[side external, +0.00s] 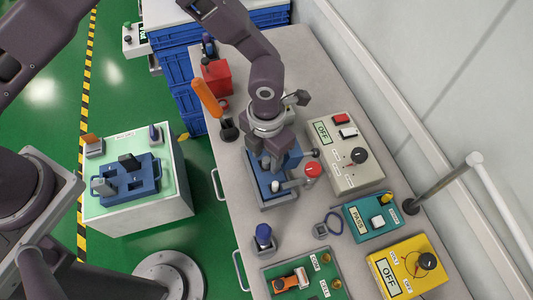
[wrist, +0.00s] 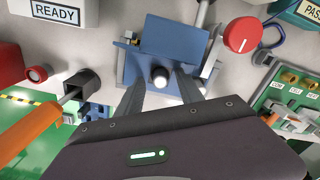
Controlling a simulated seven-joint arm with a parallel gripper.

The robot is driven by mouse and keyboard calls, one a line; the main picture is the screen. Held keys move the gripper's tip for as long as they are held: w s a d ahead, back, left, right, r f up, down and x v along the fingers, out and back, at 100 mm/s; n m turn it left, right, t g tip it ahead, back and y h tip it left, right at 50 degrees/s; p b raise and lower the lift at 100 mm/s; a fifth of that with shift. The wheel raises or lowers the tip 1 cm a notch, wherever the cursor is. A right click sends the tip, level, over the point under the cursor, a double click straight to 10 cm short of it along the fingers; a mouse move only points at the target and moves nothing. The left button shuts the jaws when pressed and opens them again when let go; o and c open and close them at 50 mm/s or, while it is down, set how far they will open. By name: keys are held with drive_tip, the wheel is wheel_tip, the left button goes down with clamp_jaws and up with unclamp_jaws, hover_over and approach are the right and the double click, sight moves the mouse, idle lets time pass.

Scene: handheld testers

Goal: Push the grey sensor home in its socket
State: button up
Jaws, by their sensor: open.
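My gripper (side external: 270,162) is open over a blue fixture (side external: 262,190) on the bench. In the wrist view, its fingers (wrist: 159,92) straddle a short dark cylinder with a bright pale end (wrist: 160,76), in front of the blue fixture (wrist: 172,40). This may be the grey sensor, but I cannot be sure. I see no clear contact between fingers and cylinder. Its socket, and how deep it sits, cannot be made out. In the side view my fingers hide part of the fixture.
A red round knob (side external: 313,169) stands close right of the fixture. A grey OFF box (side external: 343,155), a PASS box (side external: 372,217) and a yellow box (side external: 411,266) line the right side. An orange-handled tool (side external: 207,99) stands in a dark holder behind.

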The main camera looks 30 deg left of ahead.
sight(266, 159)
wheel_tip(266, 159, up, 7)
drive_tip(key=shift+r, duration=0.1)
drive_tip(key=shift+c, duration=0.2)
drive_tip(key=shift+n, duration=0.5)
drive_tip(key=c, duration=0.3)
drive_tip(key=shift+r+n, duration=0.35)
drive_tip(key=shift+n, duration=0.55)
drive_tip(key=c, duration=0.4)
drive_tip(key=shift+n, duration=0.4)
clamp_jaws()
drive_tip(key=shift+f, duration=2.9)
